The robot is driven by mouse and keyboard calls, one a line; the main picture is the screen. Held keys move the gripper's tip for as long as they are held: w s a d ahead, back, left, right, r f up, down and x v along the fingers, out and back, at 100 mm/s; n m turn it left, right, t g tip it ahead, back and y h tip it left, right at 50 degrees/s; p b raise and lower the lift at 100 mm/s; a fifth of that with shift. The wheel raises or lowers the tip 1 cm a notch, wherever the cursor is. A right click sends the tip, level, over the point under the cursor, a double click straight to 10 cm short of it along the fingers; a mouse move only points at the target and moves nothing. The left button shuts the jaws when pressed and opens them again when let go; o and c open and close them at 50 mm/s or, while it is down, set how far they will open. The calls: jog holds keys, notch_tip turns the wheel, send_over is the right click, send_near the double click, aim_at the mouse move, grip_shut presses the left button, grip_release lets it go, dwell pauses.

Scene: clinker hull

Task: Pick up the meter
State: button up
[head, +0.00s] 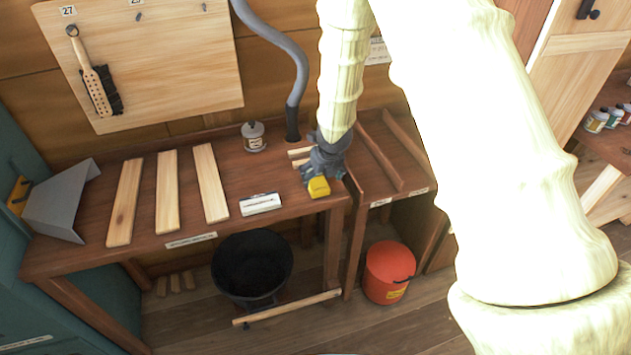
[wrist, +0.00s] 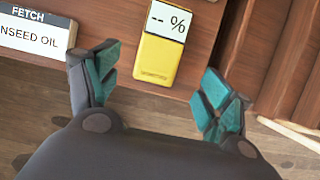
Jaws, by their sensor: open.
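The meter (wrist: 158,58) is a yellow handheld block with a pale screen reading "-- %". It lies on the wooden bench near its front edge; in the head view the meter (head: 318,187) shows just below my gripper. My gripper (wrist: 158,88) is open, with its teal-padded fingers apart. In the wrist view the meter lies ahead of the fingertips, between their lines and somewhat left of the right finger. No contact with the meter is visible. In the head view my gripper (head: 312,176) is over the bench's right end and partly hides what is behind it.
A white label block (head: 260,204) reading "FETCH" and "linseed oil" stands left of the meter. A black bin (head: 252,266) and an orange bucket (head: 388,272) stand below.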

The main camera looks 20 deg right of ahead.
aim_at(317, 182)
jog(key=shift+w+f, duration=0.2)
jog(key=shift+f, duration=0.3)
jog(key=shift+w+p+x, duration=0.15)
jog(key=shift+p+x, duration=0.4)
jog(key=shift+x, duration=0.2)
jog(key=shift+w+p+x, duration=0.15)
jog(key=shift+p+x, duration=0.4)
jog(key=shift+x, duration=0.2)
jog(key=shift+p+x, duration=0.3)
jog(key=shift+x, duration=0.7)
jog(key=shift+a, duration=0.1)
jog(key=c, duration=1.2)
